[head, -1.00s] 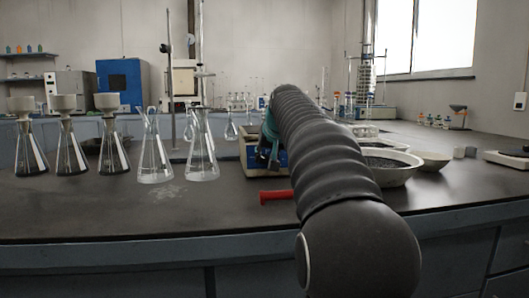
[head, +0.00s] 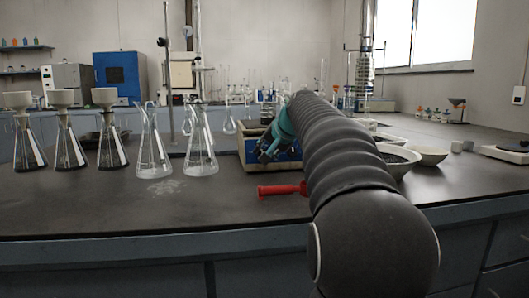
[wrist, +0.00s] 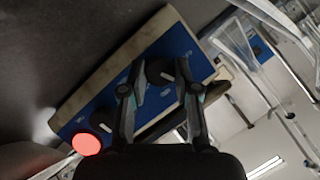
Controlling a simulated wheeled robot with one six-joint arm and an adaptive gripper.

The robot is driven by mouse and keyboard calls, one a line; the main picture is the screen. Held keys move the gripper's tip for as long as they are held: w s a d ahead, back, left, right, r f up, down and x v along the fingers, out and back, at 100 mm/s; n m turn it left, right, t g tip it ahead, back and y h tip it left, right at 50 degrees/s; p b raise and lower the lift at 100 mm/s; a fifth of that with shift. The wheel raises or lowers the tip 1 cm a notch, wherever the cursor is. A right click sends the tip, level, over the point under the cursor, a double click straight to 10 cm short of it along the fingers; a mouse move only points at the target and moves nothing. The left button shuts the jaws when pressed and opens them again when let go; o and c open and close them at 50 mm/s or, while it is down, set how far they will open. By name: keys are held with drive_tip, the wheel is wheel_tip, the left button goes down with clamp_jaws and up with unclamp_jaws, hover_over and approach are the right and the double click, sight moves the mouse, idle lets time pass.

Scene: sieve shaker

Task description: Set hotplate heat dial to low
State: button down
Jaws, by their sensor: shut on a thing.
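The hotplate (head: 251,148) is a box with a blue front panel on the bench, partly hidden behind my arm in the head view. The wrist view shows its blue panel (wrist: 190,42) tilted, with a round black dial (wrist: 158,70) between my fingertips. A second dark dial (wrist: 103,121) is to its lower left, and a glowing red round light (wrist: 86,144) is at the panel's end. My gripper (wrist: 160,78) is shut on the black dial; it also shows at the panel in the head view (head: 268,152). I cannot read any dial markings.
A red-handled tool (head: 282,190) lies on the bench in front of the hotplate. Several glass flasks (head: 154,150) stand to the left. Bowls (head: 402,160) sit to the right. The front left bench top is clear.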

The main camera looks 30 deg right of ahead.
drive_tip(key=c, duration=0.8)
unclamp_jaws()
drive_tip(key=shift+c, duration=0.2)
drive_tip(key=v, duration=1.2)
